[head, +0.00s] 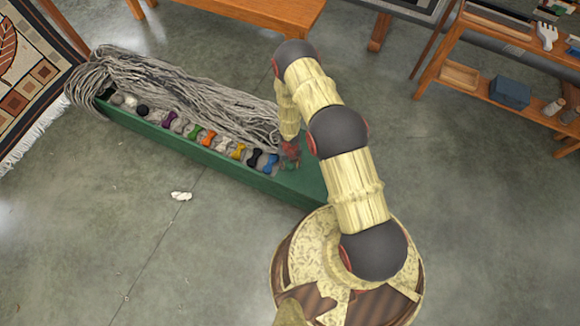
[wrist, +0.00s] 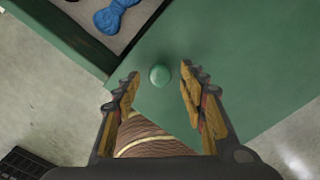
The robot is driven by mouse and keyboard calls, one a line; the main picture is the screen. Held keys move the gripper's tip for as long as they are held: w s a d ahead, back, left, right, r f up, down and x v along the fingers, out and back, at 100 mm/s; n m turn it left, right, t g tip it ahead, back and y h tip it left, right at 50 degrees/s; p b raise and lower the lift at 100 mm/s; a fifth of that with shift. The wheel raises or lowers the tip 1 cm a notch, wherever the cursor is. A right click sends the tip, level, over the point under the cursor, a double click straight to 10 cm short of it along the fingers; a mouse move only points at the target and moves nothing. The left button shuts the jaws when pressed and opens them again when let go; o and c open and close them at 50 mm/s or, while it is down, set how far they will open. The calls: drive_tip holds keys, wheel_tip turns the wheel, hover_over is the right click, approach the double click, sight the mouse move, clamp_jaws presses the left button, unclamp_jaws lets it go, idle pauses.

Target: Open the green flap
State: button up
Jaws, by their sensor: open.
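A flat green panel (wrist: 245,60), which looks like the green flap, covers the near right end of the long green box; it also shows in the head view (head: 300,185). A small round green knob (wrist: 159,76) stands on it. My gripper (wrist: 160,71) is open, with one finger on each side of the knob and a gap to both. I cannot tell how far above the panel the fingertips are. In the head view my gripper (head: 290,152) is small and partly hidden by my arm. The panel lies flat, and I see no raised edge.
The green box (head: 180,153) holds a row of coloured wool skeins (head: 207,138) beside a heap of grey yarn (head: 190,100). A blue skein (wrist: 115,15) lies near the panel. A wooden table (head: 255,12) and a shelf (head: 470,85) stand behind. The floor in front is mostly clear.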

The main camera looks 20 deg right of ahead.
drive_tip(key=shift+f, duration=0.55)
clamp_jaws()
idle(0.6)
